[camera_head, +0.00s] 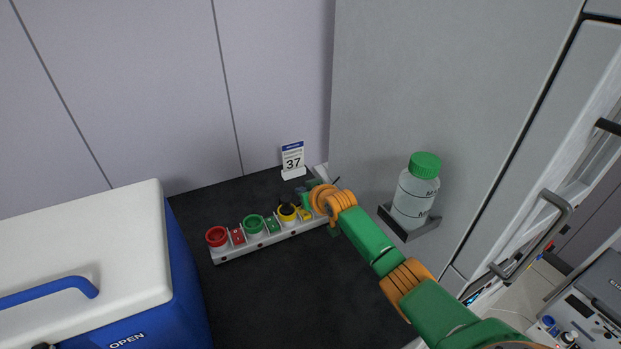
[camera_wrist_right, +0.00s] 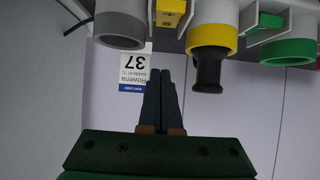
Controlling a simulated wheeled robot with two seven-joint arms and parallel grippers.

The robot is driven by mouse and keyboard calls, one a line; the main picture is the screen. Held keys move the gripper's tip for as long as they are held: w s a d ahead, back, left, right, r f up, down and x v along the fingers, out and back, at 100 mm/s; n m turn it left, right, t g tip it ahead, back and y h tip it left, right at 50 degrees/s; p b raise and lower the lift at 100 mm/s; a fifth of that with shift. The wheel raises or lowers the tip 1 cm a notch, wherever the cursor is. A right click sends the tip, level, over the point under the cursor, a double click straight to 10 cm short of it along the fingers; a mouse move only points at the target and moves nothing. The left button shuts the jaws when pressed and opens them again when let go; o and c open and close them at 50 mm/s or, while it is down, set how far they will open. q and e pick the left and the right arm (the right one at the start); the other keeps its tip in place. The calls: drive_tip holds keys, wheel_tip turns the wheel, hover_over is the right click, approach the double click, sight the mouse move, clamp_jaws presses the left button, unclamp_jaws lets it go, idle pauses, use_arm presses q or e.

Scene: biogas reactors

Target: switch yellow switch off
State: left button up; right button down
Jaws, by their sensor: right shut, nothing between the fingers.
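The yellow switch (camera_wrist_right: 170,14) is a small yellow block on the white strip (camera_head: 262,245), between the grey ring and the yellow ring; in the head view it shows at the strip's right part (camera_head: 305,214). Whether it is on or off I cannot tell. My right gripper (camera_head: 311,188) is over the strip's right end, partly hidden by its own orange wrist. In the wrist view the right gripper (camera_wrist_right: 166,75) is shut and empty, its fingertips near the yellow switch but apparently apart from it. My left gripper is not in view.
A yellow ring (camera_wrist_right: 212,40) with a black object (camera_wrist_right: 207,74) stands beside the switch. Green (camera_head: 253,224) and red (camera_head: 217,237) rings are further left. A card reading 37 (camera_head: 293,158) stands behind. A blue-white cooler (camera_head: 90,240) is left; a green-capped bottle (camera_head: 414,196) is right.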

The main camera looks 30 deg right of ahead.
drive_tip(key=s+r, duration=0.6)
drive_tip(key=r, duration=0.1)
drive_tip(key=shift+s+a, duration=0.15)
drive_tip(key=shift+s, duration=0.1)
